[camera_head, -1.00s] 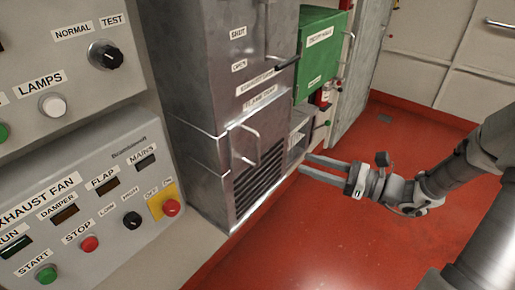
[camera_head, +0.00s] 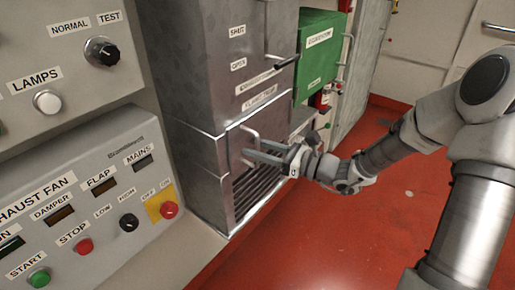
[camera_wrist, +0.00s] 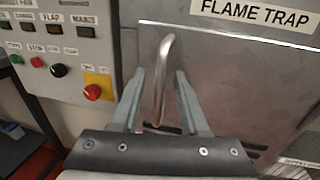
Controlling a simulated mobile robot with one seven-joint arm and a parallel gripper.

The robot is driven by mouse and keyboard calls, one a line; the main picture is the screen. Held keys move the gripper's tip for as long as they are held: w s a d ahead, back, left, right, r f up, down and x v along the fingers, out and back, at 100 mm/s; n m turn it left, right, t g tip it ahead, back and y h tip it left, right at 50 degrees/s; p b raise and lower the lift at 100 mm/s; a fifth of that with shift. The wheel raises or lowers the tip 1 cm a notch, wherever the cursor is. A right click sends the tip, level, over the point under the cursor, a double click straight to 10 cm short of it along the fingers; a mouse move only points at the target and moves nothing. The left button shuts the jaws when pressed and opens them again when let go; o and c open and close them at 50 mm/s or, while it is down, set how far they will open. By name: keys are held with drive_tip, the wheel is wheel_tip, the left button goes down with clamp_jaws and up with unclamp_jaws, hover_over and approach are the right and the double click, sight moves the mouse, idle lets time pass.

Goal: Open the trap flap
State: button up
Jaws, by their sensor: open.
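The trap flap (camera_wrist: 225,85) is a grey metal panel under a "FLAME TRAP" label (camera_wrist: 252,13) in the wrist view. In the head view the flap (camera_head: 236,150) looks shut, with slats below it. Its bent metal handle (camera_wrist: 162,80) stands between the two fingers of my gripper (camera_wrist: 156,80), with a visible gap to each finger. In the head view my gripper (camera_head: 250,156) is open in front of the flap, at the lower part of the handle (camera_head: 250,136). I cannot tell how deep the handle sits between the fingers.
The exhaust fan panel (camera_head: 95,215) with buttons and switches is at the left; its red knob (camera_wrist: 93,92) shows close left of my gripper. A green box (camera_head: 320,55) is mounted right of the metal cabinet (camera_head: 215,60). The red floor (camera_head: 300,240) in front is clear.

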clamp_jaws()
idle(1.4)
